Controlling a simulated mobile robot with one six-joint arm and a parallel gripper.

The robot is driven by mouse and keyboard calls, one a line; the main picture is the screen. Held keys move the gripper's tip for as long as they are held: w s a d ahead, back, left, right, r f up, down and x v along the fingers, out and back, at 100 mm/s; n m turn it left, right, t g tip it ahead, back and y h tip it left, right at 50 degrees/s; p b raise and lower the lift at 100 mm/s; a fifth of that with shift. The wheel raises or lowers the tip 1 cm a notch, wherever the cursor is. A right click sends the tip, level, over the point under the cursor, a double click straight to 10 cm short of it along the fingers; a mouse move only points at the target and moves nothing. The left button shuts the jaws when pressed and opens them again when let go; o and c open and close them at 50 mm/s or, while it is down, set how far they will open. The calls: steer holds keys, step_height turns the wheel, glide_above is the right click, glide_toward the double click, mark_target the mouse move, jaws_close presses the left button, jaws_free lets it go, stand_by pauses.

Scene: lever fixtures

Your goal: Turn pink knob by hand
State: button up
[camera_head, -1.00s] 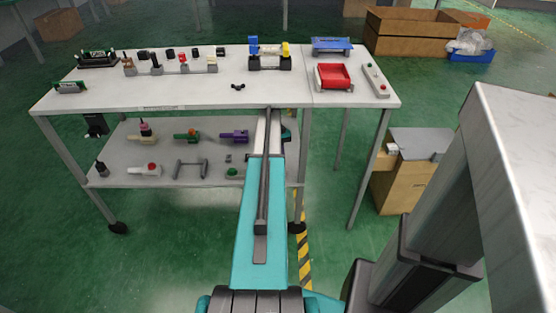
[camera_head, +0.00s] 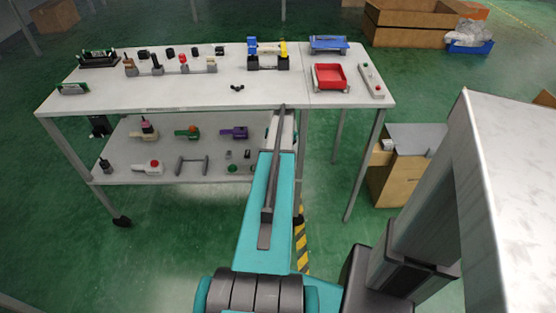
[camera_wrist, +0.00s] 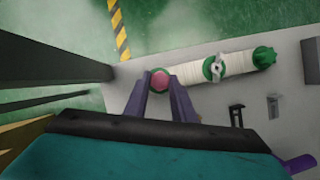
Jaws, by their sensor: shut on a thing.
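The pink knob (camera_wrist: 160,79) sits at the left end of a cream cylindrical fixture (camera_wrist: 190,74) with green parts in the wrist view. My gripper (camera_wrist: 159,88) has one finger on each side of the knob and is shut on it. A silver-grey handle (camera_wrist: 216,68) on a green ring and a green knob (camera_wrist: 264,57) are farther right on the same fixture. In the head view my arm hides the gripper and the pink knob.
The fixture lies on the lower shelf (camera_head: 215,167) of a white table (camera_head: 200,96). Several other lever fixtures stand on that shelf left of my arm. The tabletop above carries several devices and a red tray (camera_head: 330,76). Table legs (camera_head: 365,165) stand nearby.

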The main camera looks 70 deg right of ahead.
steer(key=shift+w+a, duration=0.1)
steer(key=shift+w, duration=0.05)
steer(key=o, duration=1.1)
steer(key=shift+c, duration=0.2)
steer(key=shift+r, duration=0.15)
